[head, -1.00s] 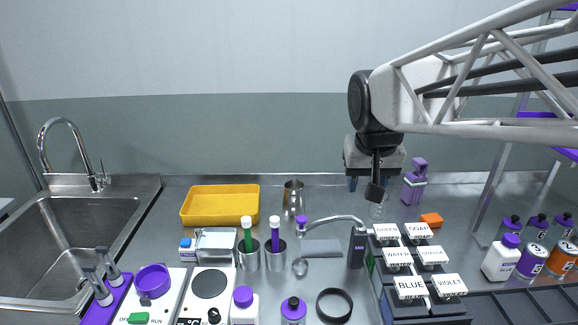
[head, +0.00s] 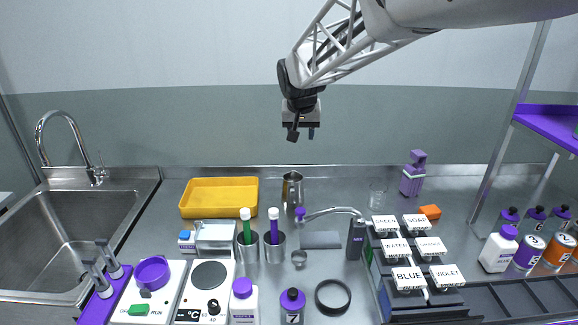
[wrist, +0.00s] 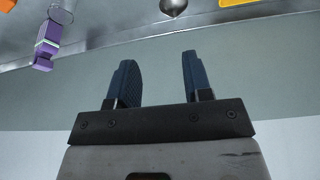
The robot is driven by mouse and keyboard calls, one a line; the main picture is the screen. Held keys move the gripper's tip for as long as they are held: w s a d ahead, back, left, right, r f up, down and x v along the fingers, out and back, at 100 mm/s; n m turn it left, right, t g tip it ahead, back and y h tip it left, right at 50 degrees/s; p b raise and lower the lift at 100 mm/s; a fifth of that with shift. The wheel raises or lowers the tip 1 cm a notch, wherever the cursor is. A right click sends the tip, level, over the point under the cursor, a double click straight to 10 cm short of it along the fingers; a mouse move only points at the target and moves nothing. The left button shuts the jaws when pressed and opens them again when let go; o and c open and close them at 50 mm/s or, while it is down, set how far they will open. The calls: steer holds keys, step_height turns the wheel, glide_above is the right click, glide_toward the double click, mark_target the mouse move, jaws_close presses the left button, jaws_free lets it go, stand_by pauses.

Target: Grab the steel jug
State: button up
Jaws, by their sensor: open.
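The steel jug (head: 292,188) stands upright at the back of the steel counter, just right of the yellow tray. In the wrist view a rounded shiny metal thing at the top edge (wrist: 173,6) looks like part of the jug, mostly cut off. My gripper (head: 302,134) is in the air above the jug, well clear of it, in front of the back wall. In the wrist view its two blue fingers (wrist: 158,75) are apart with nothing between them.
A yellow tray (head: 219,180) lies left of the jug. A bent-neck tool (head: 335,211) lies nearby.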

steer(key=w+a+f, duration=0.1)
steer(key=w+a, duration=0.1)
steer(key=w, duration=0.1)
glide_above(292, 199)
steer(key=s, duration=0.2)
step_height(292, 199, down, 21)
steer(key=shift+r, duration=0.2)
steer(key=shift+x, duration=1.3)
steer(key=shift+f, duration=0.1)
steer(key=shift+x, duration=2.5)
steer(key=shift+a, duration=0.15)
steer(key=shift+c, duration=0.4)
jaws_close()
